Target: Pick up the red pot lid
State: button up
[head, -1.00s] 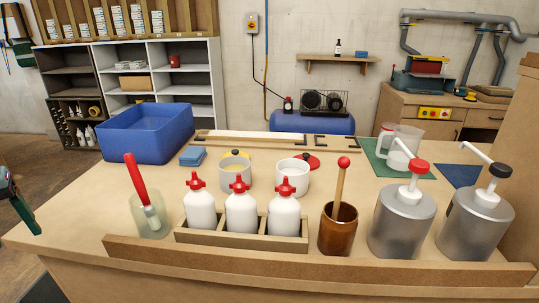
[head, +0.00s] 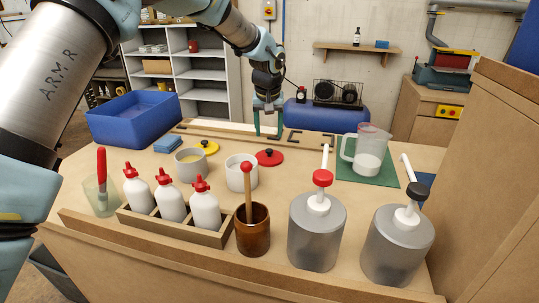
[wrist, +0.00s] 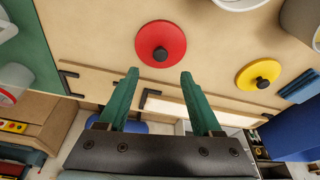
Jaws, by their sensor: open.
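The red pot lid (head: 269,157) lies flat on the table beside the white pot (head: 241,172), its black knob up. In the wrist view the red lid (wrist: 161,45) shows whole, a little beyond my fingertips and between their lines. My gripper (head: 267,136) points down behind the lid in the head view, open and empty. Its two green fingers also show in the wrist view (wrist: 160,74), spread apart and not touching the lid.
A yellow lid (head: 207,147) lies to the left by a grey pot (head: 190,164). White bottles in a wooden tray (head: 170,228), a brown jar (head: 252,238) and metal pump cans (head: 316,235) stand in front. A measuring jug (head: 368,152) stands right.

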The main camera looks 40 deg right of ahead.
aim_at(269, 150)
jog(key=shift+a+p+x, duration=0.2)
jog(key=shift+p+x, duration=1.3)
jog(key=shift+x, duration=2.2)
jog(key=shift+s, duration=0.2)
grip_shut()
